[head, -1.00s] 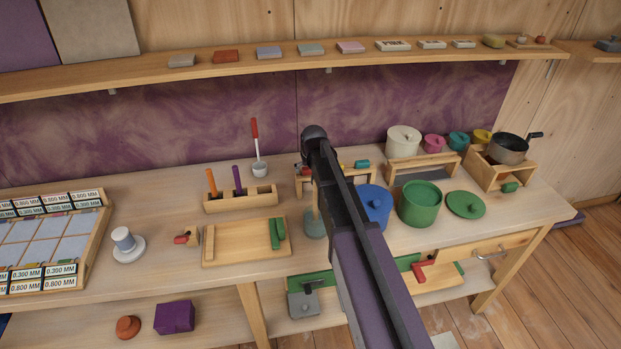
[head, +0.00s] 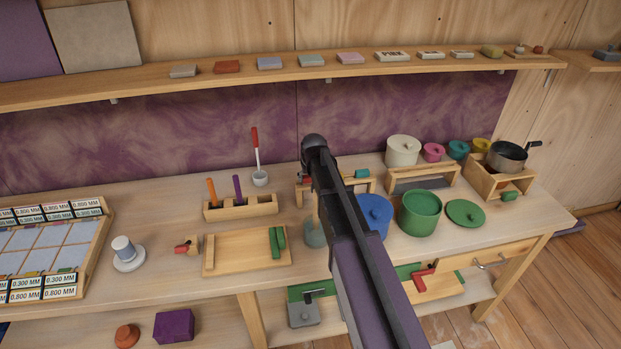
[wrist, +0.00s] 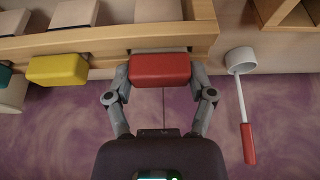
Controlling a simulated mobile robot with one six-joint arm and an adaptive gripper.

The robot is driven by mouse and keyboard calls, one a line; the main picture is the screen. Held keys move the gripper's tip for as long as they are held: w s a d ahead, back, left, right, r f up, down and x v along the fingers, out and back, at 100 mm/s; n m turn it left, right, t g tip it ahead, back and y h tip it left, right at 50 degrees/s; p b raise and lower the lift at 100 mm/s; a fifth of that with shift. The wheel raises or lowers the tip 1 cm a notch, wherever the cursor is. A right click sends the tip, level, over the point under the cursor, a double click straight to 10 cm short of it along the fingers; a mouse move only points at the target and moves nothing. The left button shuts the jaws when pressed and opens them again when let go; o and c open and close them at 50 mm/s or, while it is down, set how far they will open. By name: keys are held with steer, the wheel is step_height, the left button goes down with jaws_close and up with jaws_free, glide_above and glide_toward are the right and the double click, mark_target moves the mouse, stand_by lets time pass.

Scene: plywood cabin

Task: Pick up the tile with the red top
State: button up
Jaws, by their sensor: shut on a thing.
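The tile with the red top (wrist: 160,70) is in the middle of the wrist view, at a wooden rack (wrist: 60,45). My gripper (wrist: 162,76) is shut on it, with one finger on each side. I cannot tell whether the tile is still seated in the rack. In the head view the same rack (head: 305,193) stands on the bench, partly behind my arm, which also hides most of my gripper and the tile there.
A yellow-topped tile (wrist: 57,70) is beside the red one, and a teal-topped one (head: 362,174) is farther along. A red-handled ladle (wrist: 245,100) is close to my gripper. Blue (head: 374,215) and green pots (head: 420,213) stand right of my arm.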

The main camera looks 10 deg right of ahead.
steer(key=shift+r+p, duration=4.5)
steer(key=shift+r, duration=0.2)
steer(key=shift+r, duration=0.15)
steer(key=shift+r+p, duration=0.4)
steer(key=shift+p, duration=0.15)
steer(key=shift+r, duration=0.1)
step_height(320, 180, up, 2)
steer(key=shift+p, duration=1.1)
steer(key=shift+a, duration=0.15)
